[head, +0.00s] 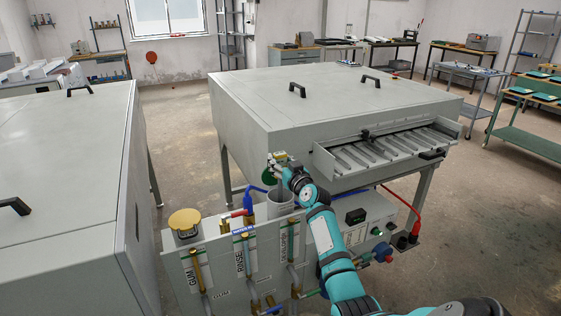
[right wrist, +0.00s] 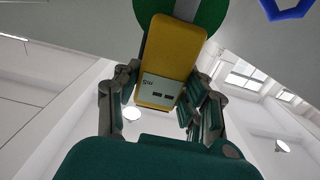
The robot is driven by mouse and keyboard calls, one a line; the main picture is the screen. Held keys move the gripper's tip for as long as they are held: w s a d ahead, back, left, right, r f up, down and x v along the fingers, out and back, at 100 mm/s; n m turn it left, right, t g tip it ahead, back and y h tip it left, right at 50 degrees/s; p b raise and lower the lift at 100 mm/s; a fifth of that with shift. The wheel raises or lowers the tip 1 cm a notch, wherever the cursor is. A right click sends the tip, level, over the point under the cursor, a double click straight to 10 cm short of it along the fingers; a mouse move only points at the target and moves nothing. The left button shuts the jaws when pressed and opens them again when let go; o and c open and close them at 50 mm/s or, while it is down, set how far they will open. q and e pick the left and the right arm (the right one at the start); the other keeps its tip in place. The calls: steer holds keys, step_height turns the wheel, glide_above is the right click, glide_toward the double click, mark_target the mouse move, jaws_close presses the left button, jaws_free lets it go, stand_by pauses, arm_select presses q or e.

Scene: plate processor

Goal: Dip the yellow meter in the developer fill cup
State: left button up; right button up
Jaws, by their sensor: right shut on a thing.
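The yellow meter (right wrist: 172,55) shows in the right wrist view, with a pale label and dark slots at its near end. It sits between the fingers of my right gripper (right wrist: 162,100), which is shut on it. There the meter is small and partly hidden by the gripper. I cannot tell whether the meter's lower end is inside the cup. My left gripper is not in view.
A grey panel (head: 215,268) below carries pipes labelled gum, rinse and developer. A yellow-lidded container (head: 185,222) and a blue fitting (head: 250,201) stand left of the cup. The large grey processor (head: 300,105) is close behind the gripper, and a grey cabinet (head: 60,170) is at left.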

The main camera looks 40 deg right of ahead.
steer(key=shift+f+b, duration=2.4)
steer(key=shift+f, duration=0.5)
steer(key=shift+r, duration=0.1)
stand_by(0.5)
step_height(320, 180, up, 15)
steer(key=p, duration=1.3)
steer(key=shift+f, duration=0.25)
